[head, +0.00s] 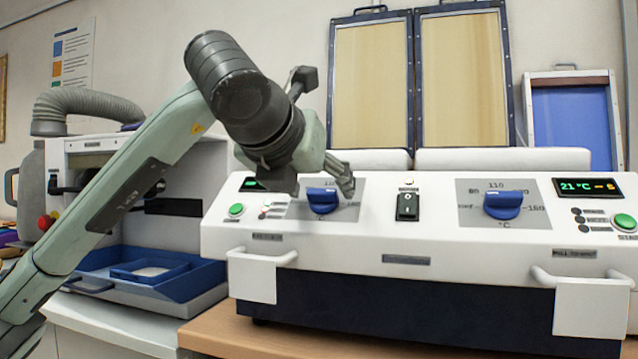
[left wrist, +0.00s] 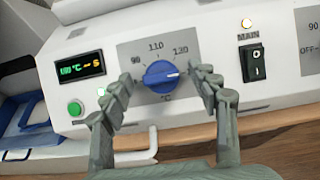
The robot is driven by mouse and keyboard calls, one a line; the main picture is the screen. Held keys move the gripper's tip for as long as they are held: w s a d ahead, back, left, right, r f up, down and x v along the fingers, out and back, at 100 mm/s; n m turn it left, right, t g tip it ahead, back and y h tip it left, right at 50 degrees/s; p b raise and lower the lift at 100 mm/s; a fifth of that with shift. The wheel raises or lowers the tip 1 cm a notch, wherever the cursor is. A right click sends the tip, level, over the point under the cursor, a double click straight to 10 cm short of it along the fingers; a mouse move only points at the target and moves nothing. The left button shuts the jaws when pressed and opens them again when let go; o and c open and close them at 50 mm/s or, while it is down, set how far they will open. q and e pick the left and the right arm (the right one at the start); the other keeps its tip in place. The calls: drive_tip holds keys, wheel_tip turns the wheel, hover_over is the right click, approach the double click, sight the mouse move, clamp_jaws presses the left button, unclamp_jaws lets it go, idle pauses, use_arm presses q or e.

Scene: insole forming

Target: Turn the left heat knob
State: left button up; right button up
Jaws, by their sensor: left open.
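The left heat knob (head: 322,200) is blue and sits on a grey dial plate on the left half of the white machine front. In the left wrist view the knob (left wrist: 160,76) shows a light mark towards its right side, and the scale around it reads 90, 110 and 130. My left gripper (head: 318,182) is in front of the knob, open. In the left wrist view its two fingers (left wrist: 164,84) stand one on each side of the knob, with visible gaps; I cannot tell how close they are in depth. My right gripper is not in view.
A black main switch (head: 408,206) is just right of the left dial. A second blue knob (head: 503,204) is further right. A green button (left wrist: 74,108) and a lit display (left wrist: 80,68) lie left of the dial. White handles (head: 262,258) stick out below the panel.

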use_arm(q)
drive_tip(key=shift+w+d+f, duration=0.1)
drive_tip(key=shift+w+f, duration=0.05)
drive_tip(key=shift+w, duration=0.2)
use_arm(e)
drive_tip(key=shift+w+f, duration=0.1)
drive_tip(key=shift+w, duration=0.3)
use_arm(q)
drive_tip(key=c, duration=1.1)
drive_tip(key=shift+c, duration=0.3)
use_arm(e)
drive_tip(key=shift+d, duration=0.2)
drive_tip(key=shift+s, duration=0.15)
